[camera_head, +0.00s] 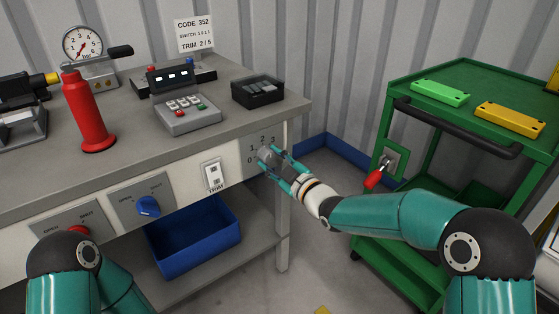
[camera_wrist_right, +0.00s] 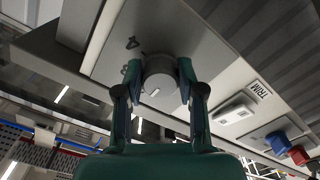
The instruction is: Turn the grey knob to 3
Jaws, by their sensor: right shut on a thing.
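The grey knob (camera_head: 266,152) sits on the front panel of the workbench, at its right end, with a dial of small numbers around it. My right gripper (camera_head: 270,157) reaches it from the right and is shut on it. In the right wrist view the round knob (camera_wrist_right: 159,76) sits between the two fingers of the gripper (camera_wrist_right: 158,85), one on each side. A short pale mark shows on its face; I cannot tell which number it points to. My left arm shows at the lower left, but its gripper is out of view.
Left of the knob are the TRIM switch (camera_head: 212,174) and a blue knob (camera_head: 148,206). A blue bin (camera_head: 190,240) stands below.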

